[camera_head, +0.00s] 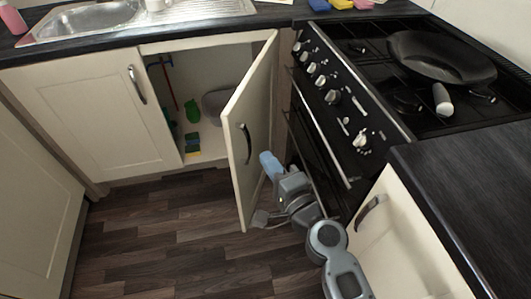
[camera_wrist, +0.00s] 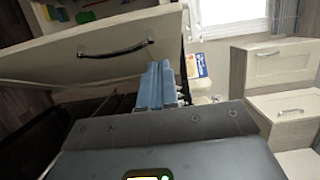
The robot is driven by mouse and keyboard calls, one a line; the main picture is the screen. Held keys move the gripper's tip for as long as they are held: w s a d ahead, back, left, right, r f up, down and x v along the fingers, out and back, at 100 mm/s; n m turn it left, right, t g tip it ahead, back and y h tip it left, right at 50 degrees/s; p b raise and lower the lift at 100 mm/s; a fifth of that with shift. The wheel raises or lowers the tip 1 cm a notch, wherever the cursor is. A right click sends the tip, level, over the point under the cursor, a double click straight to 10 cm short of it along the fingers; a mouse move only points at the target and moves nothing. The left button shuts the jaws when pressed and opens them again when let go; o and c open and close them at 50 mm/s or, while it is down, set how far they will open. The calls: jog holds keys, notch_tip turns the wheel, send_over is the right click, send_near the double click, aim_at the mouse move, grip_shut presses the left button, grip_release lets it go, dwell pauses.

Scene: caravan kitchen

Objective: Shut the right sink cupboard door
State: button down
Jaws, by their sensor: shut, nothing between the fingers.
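The right sink cupboard door (camera_head: 255,130) is cream with a dark curved handle (camera_head: 246,144). It stands wide open, swung out toward the oven. My gripper (camera_head: 268,162) is low on the oven side of the door, close to its lower part. Its blue fingers are together with nothing between them. In the wrist view the door (camera_wrist: 85,42) spans the upper left with its handle, and my gripper (camera_wrist: 156,72) shows near its edge. I cannot tell whether the fingers touch the door.
The open cupboard holds a green bottle (camera_head: 192,110), sponges (camera_head: 192,144) and a grey object (camera_head: 216,104). The left sink door (camera_head: 95,112) is shut. The black oven (camera_head: 330,135) stands close on the right. Floor (camera_head: 165,235) in front of the sink is clear.

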send_near(231, 127)
jog(key=w, duration=0.4)
jog(key=shift+w+a, duration=0.25)
jog(key=shift+a, duration=0.5)
jog(key=shift+w+a, duration=0.3)
jog(key=shift+a, duration=0.45)
jog(key=shift+a, duration=0.15)
